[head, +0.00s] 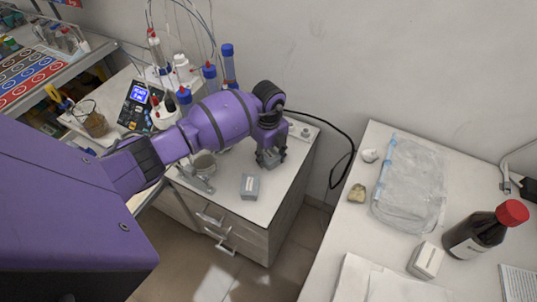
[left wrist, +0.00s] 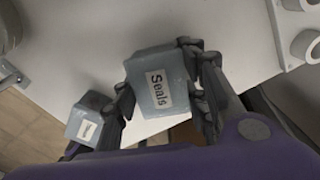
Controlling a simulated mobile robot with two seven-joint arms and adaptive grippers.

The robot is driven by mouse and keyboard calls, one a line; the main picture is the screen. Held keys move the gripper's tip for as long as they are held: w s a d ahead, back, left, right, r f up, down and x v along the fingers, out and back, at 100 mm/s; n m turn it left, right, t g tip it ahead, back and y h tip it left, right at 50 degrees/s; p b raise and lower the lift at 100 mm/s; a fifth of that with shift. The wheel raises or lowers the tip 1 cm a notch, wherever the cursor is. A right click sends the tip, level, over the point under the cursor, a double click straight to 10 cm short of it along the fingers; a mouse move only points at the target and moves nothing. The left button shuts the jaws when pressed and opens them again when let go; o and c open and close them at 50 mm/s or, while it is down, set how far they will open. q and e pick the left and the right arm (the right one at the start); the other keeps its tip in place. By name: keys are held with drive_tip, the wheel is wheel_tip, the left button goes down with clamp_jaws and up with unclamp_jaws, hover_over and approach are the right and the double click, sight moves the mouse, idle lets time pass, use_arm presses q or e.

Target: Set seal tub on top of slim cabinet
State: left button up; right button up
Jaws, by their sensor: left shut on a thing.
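The seal tub (left wrist: 152,75) is a grey-blue box with a white label reading "Seals" in the left wrist view. My left gripper (head: 270,157) is shut on it, with fingers on both sides of the tub. In the head view the gripper covers most of the tub. The slim cabinet (head: 290,193) has a pale top and drawers below. The gripper and tub are over the right back part of its top; I cannot tell whether the tub touches the surface. My right gripper is not in view.
A similar labelled grey-blue tub (head: 250,187) stands on the cabinet top near its front; it also shows in the left wrist view (left wrist: 88,117). Titrator glassware (head: 209,77) stands at the back left. A side table at right holds a dark bottle (head: 474,236) and clear bag (head: 411,180).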

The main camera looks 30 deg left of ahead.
use_arm(q)
drive_tip(key=shift+f, duration=0.35)
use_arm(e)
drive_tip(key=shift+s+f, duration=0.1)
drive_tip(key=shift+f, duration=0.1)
use_arm(q)
drive_tip(key=o, duration=1.3)
drive_tip(key=shift+r, duration=0.1)
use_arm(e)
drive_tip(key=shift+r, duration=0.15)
use_arm(q)
drive_tip(key=shift+r+p, duration=2.85)
drive_tip(key=shift+r, duration=1.1)
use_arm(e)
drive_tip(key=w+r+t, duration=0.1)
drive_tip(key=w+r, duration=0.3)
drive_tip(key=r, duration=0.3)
use_arm(q)
drive_tip(key=shift+s+f, duration=0.1)
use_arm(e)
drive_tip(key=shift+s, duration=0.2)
